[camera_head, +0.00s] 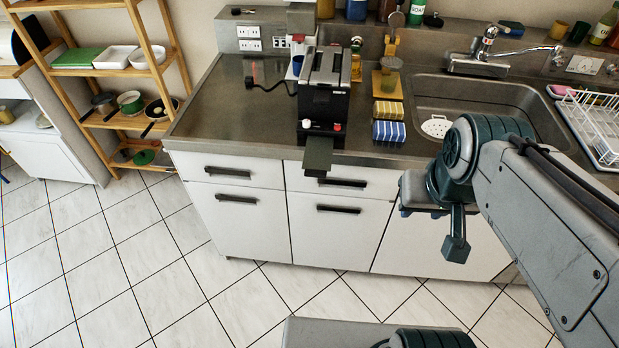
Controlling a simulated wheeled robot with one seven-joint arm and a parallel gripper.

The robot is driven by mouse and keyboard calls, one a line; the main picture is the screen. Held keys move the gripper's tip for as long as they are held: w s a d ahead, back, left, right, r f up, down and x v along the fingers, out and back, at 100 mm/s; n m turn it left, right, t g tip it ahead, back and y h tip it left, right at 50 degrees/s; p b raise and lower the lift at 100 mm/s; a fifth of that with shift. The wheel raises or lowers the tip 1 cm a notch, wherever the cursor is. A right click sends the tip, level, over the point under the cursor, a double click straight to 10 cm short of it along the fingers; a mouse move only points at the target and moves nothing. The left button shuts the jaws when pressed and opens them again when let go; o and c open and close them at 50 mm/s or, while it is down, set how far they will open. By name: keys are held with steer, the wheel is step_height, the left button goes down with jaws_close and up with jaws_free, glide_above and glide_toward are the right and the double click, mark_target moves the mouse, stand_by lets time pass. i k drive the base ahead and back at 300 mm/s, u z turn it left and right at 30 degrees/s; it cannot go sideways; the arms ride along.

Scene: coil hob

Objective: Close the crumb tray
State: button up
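A black and silver toaster (325,92) stands on the steel counter with its front end near the counter's front edge. Its crumb tray (318,157), a flat dark grey-green plate, sticks out from the low front of the toaster and overhangs the counter edge above the drawers. My gripper (447,228) is to the right of the tray and lower in the picture, in front of the cabinet doors, apart from the tray. One finger hangs down clearly; the other is mostly hidden, so its opening cannot be told. I see nothing held.
Yellow and blue striped packets (388,131) lie right of the toaster. A sink (478,95) and a white dish rack (597,125) are further right. A black cord (268,87) runs left from the toaster.

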mark_target(316, 161)
steer(key=u, duration=1.1)
steer(key=i, duration=0.6)
steer(key=u, duration=0.5)
steer(key=k, duration=1.05)
steer(key=z, duration=1)
steer(key=i, duration=0.5)
